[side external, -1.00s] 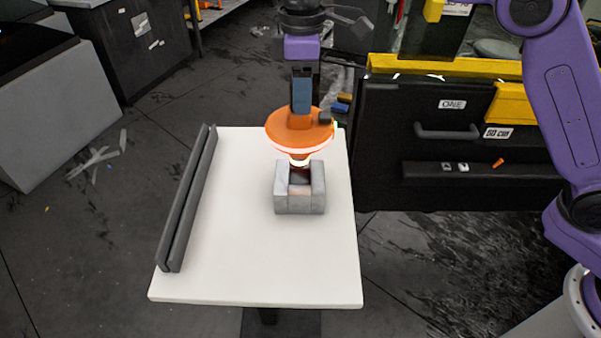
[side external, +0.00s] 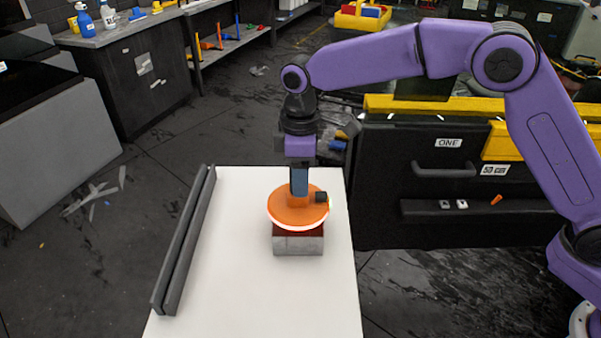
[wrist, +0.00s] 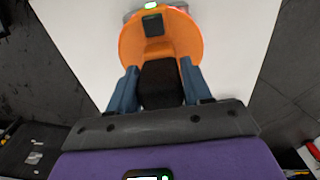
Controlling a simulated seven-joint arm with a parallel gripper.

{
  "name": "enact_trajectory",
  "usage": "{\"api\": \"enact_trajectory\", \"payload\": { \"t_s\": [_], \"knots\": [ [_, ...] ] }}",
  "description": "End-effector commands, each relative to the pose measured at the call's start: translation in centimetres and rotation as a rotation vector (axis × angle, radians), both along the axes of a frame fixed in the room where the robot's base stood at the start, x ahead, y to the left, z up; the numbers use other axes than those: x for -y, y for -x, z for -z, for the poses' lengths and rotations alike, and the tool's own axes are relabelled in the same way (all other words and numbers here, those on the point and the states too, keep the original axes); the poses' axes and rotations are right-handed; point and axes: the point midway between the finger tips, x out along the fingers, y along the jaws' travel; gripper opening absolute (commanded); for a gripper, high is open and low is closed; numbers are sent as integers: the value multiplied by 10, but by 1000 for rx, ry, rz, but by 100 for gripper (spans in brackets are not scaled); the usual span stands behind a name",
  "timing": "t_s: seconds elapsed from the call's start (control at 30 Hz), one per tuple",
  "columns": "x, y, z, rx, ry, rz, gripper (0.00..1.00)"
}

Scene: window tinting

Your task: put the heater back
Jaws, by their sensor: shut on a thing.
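The heater (side external: 290,212) is orange, with a wide round disc, a pale lower rim and a small dark box on its side. It sits low over the grey block holder (side external: 298,246) on the white table. The disc hides the holder's open top, so I cannot tell whether it rests on it. My gripper (side external: 299,192) points down and is shut on the heater's upper handle. In the wrist view the blue fingers of my gripper (wrist: 158,82) flank a dark grip on the heater (wrist: 183,48), and a green light shows on its box.
Two long dark grey bars (side external: 184,240) lie side by side along the table's left edge. The white table (side external: 250,300) is otherwise clear. A black drawer cabinet (side external: 440,215) with yellow parts stands to the right.

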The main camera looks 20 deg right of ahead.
Motion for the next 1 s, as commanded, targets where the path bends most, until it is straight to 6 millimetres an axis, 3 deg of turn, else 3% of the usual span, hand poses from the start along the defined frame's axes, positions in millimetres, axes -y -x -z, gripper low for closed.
{"api": "enact_trajectory", "payload": {
  "t_s": [0.17,0.2,0.27,0.3,0.67,0.77,1.0],
  "knots": [
    [0,0,0,2,-1,0,0],
    [0,0,2,0,1,0,52],
    [0,0,2,0,1,0,72],
    [0,0,2,0,1,0,75],
    [0,0,-3,0,-1,0,75],
    [-1,0,-14,2,-1,-1,75],
    [-1,-1,-61,4,-4,1,75]
  ]
}}
